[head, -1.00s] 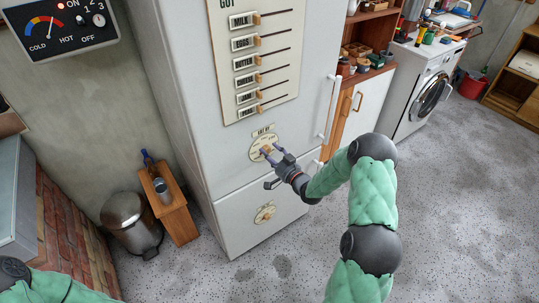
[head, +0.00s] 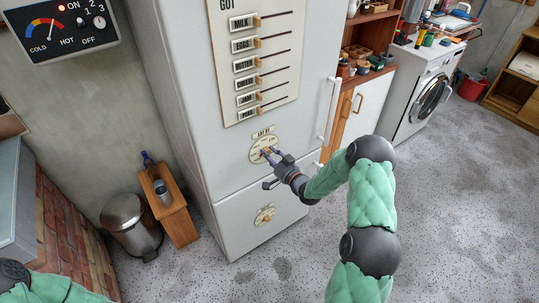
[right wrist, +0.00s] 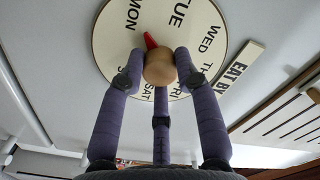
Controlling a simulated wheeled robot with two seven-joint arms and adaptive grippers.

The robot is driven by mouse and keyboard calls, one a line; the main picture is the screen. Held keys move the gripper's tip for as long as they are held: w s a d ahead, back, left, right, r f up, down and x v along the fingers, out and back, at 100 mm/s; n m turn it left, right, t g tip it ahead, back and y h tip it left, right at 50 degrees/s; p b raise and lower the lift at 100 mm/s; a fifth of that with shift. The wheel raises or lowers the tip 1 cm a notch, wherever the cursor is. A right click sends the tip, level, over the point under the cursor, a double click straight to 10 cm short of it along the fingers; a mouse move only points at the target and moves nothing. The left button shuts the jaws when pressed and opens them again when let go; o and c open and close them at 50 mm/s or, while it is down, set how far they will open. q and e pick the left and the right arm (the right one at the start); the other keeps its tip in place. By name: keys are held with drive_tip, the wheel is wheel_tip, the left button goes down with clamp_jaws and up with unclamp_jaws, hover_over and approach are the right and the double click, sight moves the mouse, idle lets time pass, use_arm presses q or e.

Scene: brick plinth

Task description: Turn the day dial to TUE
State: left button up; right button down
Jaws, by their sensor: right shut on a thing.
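The day dial (head: 256,155) is a round cream plate on the fridge front, under an "EAT BY" label. It shows close up in the right wrist view (right wrist: 112,42), with day names around its rim. Its tan knob (right wrist: 160,68) has a red pointer (right wrist: 150,41) aimed between MON and TUE, nearer to MON. My right gripper (head: 270,154) is shut on the knob, one purple finger on each side, as the right wrist view (right wrist: 159,68) shows. Some day names are partly hidden by the fingers. My left gripper is out of view; only part of that arm shows.
The fridge handle (head: 331,110) stands out to the right. A wooden stand (head: 174,212) and a bin (head: 128,222) are at left.

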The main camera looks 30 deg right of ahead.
drive_tip(key=m+p, duration=0.1)
drive_tip(key=m, duration=0.3)
drive_tip(key=shift+d+r, duration=0.1)
drive_tip(key=shift+r, duration=0.05)
drive_tip(key=shift+m+p, duration=0.3)
drive_tip(key=shift+m, duration=1.8)
drive_tip(key=shift+d, duration=0.1)
drive_tip(key=c, duration=0.9)
unclamp_jaws()
drive_tip(key=shift+s+f, duration=0.2)
drive_tip(key=shift+s, duration=0.05)
drive_tip(key=s+d, duration=0.1)
drive_tip(key=s, duration=1)
drive_tip(key=shift+s, duration=0.2)
